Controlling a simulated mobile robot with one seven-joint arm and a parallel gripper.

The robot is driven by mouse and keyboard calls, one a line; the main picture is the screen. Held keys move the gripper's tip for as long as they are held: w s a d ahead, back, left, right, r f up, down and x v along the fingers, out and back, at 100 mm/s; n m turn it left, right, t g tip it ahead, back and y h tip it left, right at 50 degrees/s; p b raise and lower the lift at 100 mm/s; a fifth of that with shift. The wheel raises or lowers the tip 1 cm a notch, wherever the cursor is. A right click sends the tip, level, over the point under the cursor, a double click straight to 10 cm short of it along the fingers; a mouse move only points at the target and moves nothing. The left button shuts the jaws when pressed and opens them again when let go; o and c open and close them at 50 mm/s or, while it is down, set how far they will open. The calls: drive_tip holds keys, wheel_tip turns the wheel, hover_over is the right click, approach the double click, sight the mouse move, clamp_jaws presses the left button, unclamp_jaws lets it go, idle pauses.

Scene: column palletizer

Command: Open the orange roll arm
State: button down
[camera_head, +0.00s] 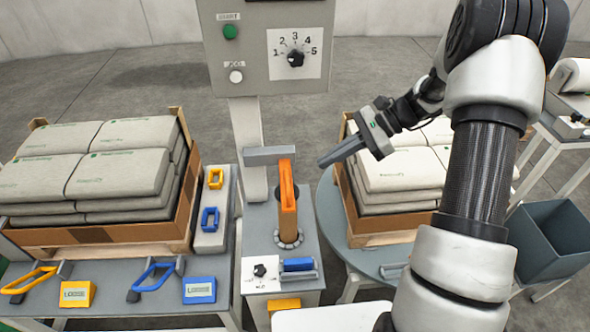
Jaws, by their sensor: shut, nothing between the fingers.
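The orange roll arm (288,200) stands upright on the grey pedestal (258,222) in the middle of the head view. A grey horizontal bar (268,155) lies at its top, on the left side. My gripper (324,162) is to the right of the orange arm, apart from it, with its fingers pointing left. The fingers are shut with nothing between them. My gripper hangs in front of the right stack of bags.
A control panel (268,45) with a numbered dial stands behind the pedestal. Bags fill a crate (100,235) at left and another on the round turntable (335,215) at right. Blue and yellow handles (155,275) lie at front left. A dark bin (550,240) stands at right.

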sight(297, 192)
drive_tip(key=shift+m+y, duration=0.6)
drive_tip(key=shift+m, duration=0.2)
drive_tip(key=a+f, duration=0.2)
drive_tip(key=f, duration=0.1)
drive_tip(key=w+a+f+b, duration=0.1)
drive_tip(key=a+f, duration=0.5)
drive_tip(key=shift+w+f, duration=0.15)
drive_tip(key=shift+w, duration=0.1)
